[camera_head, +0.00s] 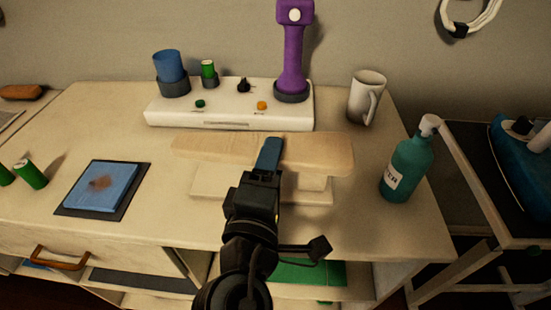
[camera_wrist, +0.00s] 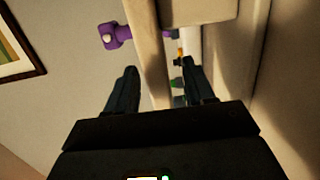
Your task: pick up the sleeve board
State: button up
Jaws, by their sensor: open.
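The sleeve board (camera_head: 320,153) is a long pale wooden board raised on a wooden base (camera_head: 212,186), standing on the table near its front middle. My gripper (camera_head: 268,153) reaches in from the front and covers part of the board's middle. In the wrist view the jaws (camera_wrist: 160,90) are apart, with the sleeve board (camera_wrist: 148,45) running edge-on between them. I see a gap on the left finger's side; contact on the right side is hard to tell. The board's underside and middle support are mostly hidden.
Behind the board is a white stand (camera_head: 228,115) with a tall purple device (camera_head: 292,55) and a blue cup (camera_head: 168,66). A white mug (camera_head: 366,97) and teal bottle (camera_head: 406,165) stand right. A blue pad (camera_head: 102,185) lies left. Bare tabletop (camera_head: 150,215) shows front left.

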jog(key=w, duration=0.3)
jog(key=shift+w+r+p, duration=0.2)
jog(key=shift+w+p, duration=0.15)
jog(key=shift+w, duration=0.05)
jog(key=shift+w+d+f, duration=0.1)
jog(key=shift+w+d, duration=0.05)
jog(key=shift+w, duration=0.4)
jog(key=shift+c, duration=0.3)
grip_shut()
